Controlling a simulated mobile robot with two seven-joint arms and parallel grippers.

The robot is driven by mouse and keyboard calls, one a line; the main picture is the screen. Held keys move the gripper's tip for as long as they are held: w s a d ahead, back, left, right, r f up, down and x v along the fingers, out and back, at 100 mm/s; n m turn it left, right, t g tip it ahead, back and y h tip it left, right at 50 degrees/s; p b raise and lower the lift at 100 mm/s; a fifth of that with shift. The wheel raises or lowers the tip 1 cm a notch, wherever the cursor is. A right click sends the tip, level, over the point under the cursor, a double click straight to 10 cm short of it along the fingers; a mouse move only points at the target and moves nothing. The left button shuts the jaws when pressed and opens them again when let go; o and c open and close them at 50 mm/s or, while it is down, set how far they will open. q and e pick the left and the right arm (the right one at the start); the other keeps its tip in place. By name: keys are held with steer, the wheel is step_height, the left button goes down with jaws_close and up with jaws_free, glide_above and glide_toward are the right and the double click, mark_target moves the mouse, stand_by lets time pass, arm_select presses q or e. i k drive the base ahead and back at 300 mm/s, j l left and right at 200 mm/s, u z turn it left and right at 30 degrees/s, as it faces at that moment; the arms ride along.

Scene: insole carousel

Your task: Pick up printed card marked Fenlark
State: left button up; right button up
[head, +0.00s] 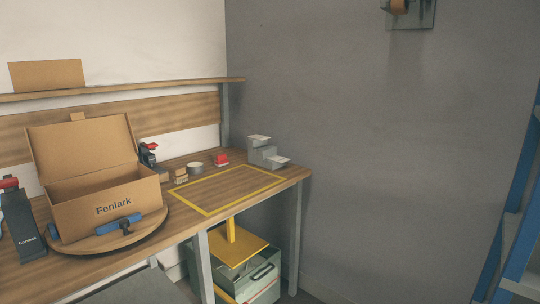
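No card with a readable Fenlark mark shows. The word Fenlark is printed on the front of an open cardboard box (75,214), whose lid stands up at the back. The box sits on a round wooden turntable (150,232) at the left of the table. A grey stepped stand (262,154) at the table's back right carries small pale flat pieces (279,160) on its steps; they are too small to read. The inside of the box is mostly hidden. Neither of my grippers is in view.
A yellow outline (208,212) marks a clear area on the wooden table (180,240). A blue bar (118,226) lies before the box. A dark holder (25,230) stands left, a tin (195,168) and red item (221,159) behind. A blue ladder (515,235) stands right.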

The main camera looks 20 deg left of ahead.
mark_target(278, 159)
steer(key=i+u, duration=0.2)
steer(key=i, duration=0.35)
steer(key=i+u, duration=0.2)
steer(key=i, duration=0.35)
steer(key=i+l+u, duration=0.2)
steer(key=i, duration=0.35)
steer(key=i+l+u, duration=0.15)
steer(key=i, duration=0.4)
steer(key=i+l+u, duration=0.15)
steer(key=l, duration=0.15)
steer(key=i+l+u, duration=0.25)
steer(key=l, duration=0.35)
steer(key=j+z, duration=0.3)
steer(key=k+l, duration=0.05)
steer(key=l, duration=0.05)
